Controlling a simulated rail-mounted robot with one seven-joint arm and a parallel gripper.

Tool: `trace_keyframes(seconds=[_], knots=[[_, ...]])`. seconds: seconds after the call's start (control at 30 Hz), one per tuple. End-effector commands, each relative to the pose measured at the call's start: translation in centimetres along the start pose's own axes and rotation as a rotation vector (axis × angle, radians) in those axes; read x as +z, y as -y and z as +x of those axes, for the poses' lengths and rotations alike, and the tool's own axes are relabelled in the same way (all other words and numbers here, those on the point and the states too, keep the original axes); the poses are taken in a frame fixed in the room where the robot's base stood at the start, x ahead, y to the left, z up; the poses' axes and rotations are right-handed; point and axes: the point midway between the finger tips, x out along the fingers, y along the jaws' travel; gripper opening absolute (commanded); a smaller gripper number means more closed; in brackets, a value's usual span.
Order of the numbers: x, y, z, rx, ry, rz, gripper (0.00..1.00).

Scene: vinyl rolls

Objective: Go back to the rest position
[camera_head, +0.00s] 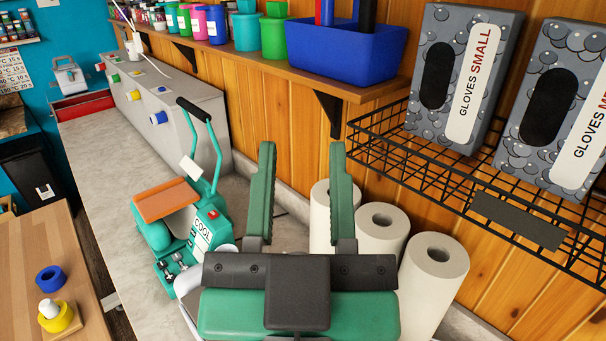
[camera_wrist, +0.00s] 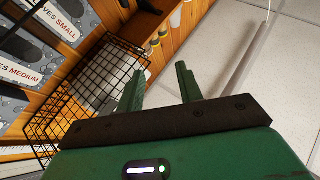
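My gripper (camera_head: 301,196) is in the middle of the head view, with its two green fingers spread apart and pointing up. Nothing is between the fingers. In the wrist view my gripper (camera_wrist: 159,92) is also open and empty, against the wooden wall and the pale ceiling. It is raised in front of the wall shelf and to the left of the wire basket, touching neither as far as I can see. The lower part of my arm is hidden behind the gripper body.
White rolls (camera_head: 380,229) stand behind my gripper on the right. A wire basket (camera_head: 420,160) holds glove boxes (camera_head: 463,75). A teal press (camera_head: 185,225) stands on the grey counter (camera_head: 110,165). A shelf (camera_head: 270,66) carries cups and a blue bin (camera_head: 345,52). Vinyl rolls (camera_head: 50,278) rest on a wooden table.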

Motion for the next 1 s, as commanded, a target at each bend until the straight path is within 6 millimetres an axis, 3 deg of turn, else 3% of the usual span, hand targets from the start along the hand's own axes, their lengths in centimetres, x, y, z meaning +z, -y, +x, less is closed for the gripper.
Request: trace_keyframes(seconds=[0.1,0.37,0.57,1.0], knots=[[-2.1,-0.9,-1.2,0.011,-0.065,-0.001,0.36],[-2.2,-0.9,-1.2,0.011,-0.069,-0.001,0.36],[-5.9,-0.8,1.0,0.007,-0.068,0.014,0.36],[-5.2,-0.8,0.7,0.007,-0.066,0.017,0.36]])
